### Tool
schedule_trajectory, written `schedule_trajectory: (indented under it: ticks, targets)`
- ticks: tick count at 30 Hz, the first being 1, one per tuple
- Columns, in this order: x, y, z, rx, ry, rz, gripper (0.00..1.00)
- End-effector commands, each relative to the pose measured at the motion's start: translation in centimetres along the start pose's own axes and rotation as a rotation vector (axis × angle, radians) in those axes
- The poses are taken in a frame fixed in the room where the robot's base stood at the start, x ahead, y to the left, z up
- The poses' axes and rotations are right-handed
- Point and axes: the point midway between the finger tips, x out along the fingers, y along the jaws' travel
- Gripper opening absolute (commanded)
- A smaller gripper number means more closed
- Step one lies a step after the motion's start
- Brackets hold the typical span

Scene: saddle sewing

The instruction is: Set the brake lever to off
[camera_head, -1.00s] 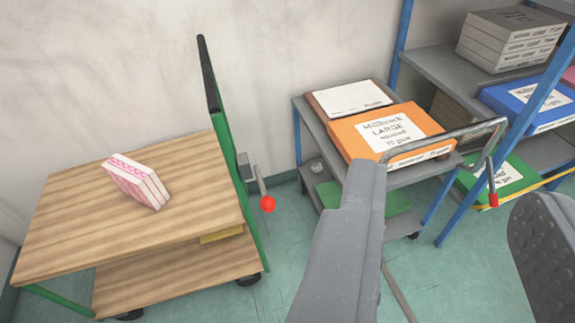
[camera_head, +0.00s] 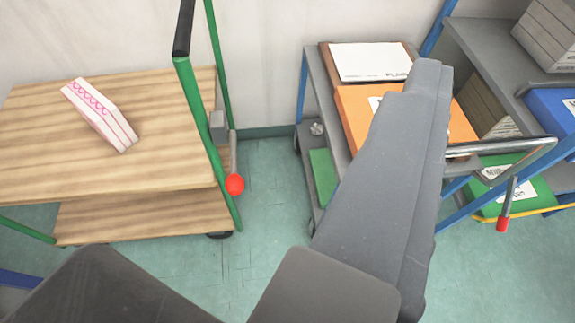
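A lever with a red ball knob (camera_head: 235,184) hangs on the right side of a green-framed trolley (camera_head: 160,165), beside the trolley's upright. I cannot tell from the view which of the two is the brake lever. Large grey parts of my arm or gripper (camera_head: 385,180) cover the centre right and the bottom. They hide part of the grey cart. No fingertips can be made out clearly, and neither lever is seen touched.
A white and pink block (camera_head: 100,115) lies on the trolley's wooden top. An orange box (camera_head: 360,112) and a white-topped box (camera_head: 365,62) lie on the grey cart (camera_head: 326,100). A blue-framed shelf (camera_head: 490,55) stands at right. Green floor (camera_head: 265,185) is clear between trolley and cart.

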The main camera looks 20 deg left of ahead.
Motion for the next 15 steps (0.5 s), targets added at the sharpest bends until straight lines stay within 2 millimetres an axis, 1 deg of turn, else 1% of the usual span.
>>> schedule_trajectory:
  ticks: [1, 2, 3, 5, 6, 8, 9, 11, 12, 14, 15]
  targets:
    - [2.7, 0.0, 1.2, -0.036, -0.014, 0.0, 0.51]
    - [4.1, -0.1, 1.9, -0.061, -0.009, 0.0, 0.51]
    - [5.9, -0.2, 2.9, -0.094, -0.006, -0.004, 0.51]
    - [8.4, -0.6, 4.4, -0.14, 0.004, -0.013, 0.51]
    - [10.0, -1.0, 5.8, -0.172, 0.005, -0.024, 0.51]
    - [12.0, -1.6, 7.5, -0.215, 0.016, -0.043, 0.51]
    - [13.3, -2.2, 8.8, -0.243, 0.024, -0.06, 0.51]
    - [15.0, -3.1, 10.8, -0.281, 0.035, -0.088, 0.51]
    - [16.0, -3.8, 12.4, -0.302, 0.042, -0.111, 0.51]
    - [17.2, -4.9, 14.4, -0.332, 0.057, -0.145, 0.51]
    - [17.9, -5.7, 16.0, -0.348, 0.065, -0.171, 0.51]
